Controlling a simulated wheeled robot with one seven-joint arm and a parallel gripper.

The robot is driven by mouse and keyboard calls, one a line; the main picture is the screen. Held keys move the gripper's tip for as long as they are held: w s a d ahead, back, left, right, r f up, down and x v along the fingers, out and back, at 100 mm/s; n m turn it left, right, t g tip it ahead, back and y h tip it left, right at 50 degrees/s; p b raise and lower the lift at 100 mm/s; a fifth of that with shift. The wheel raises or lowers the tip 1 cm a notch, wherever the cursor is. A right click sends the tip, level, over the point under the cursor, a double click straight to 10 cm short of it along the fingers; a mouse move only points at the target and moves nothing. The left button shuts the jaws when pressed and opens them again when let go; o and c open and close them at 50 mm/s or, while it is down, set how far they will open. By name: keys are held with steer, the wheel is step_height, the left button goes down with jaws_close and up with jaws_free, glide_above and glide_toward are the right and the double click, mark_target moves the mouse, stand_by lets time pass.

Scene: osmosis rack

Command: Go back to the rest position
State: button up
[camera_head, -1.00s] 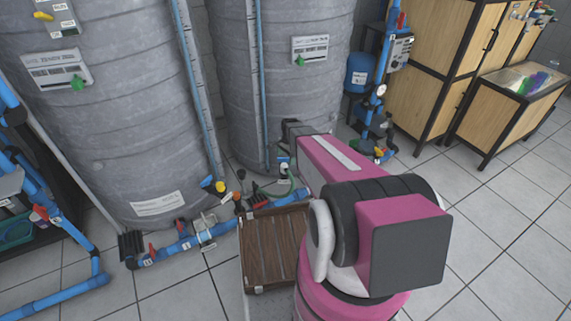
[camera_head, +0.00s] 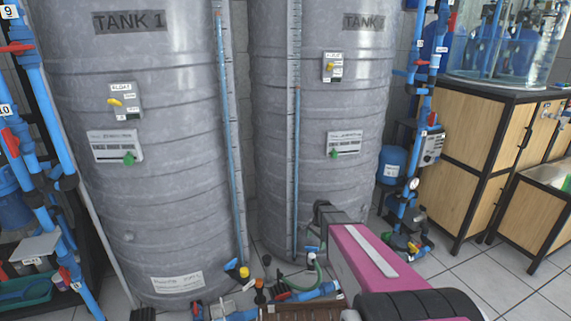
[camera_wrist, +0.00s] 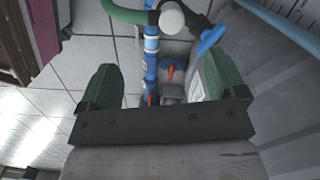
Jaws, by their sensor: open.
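My gripper (camera_wrist: 158,82) is open in the wrist view, with its two green fingers apart and nothing held between them. Blue pipe with a red-handled valve (camera_wrist: 150,60) shows beyond the gap, over the tiled floor. In the head view my pink and black arm reaches from the bottom right toward the foot of the right tank (camera_head: 318,120). Its dark far end is near the low blue pipes (camera_head: 310,292). The fingers cannot be made out in the head view.
The left tank (camera_head: 150,200), marked TANK 1, stands beside the right one. Blue pipes with red valves (camera_head: 30,100) rise at far left. Wooden cabinets (camera_head: 470,150) stand at right, with a glass vessel on top. Tiled floor (camera_head: 480,285) is clear at lower right.

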steer(key=s+a+r+n+h, duration=0.1)
steer(key=s+r+n, duration=1)
steer(key=s+r, duration=0.5)
steer(key=s, duration=0.4)
steer(key=shift+a+t, duration=0.15)
steer(key=shift+t, duration=0.15)
steer(key=shift+s, duration=0.1)
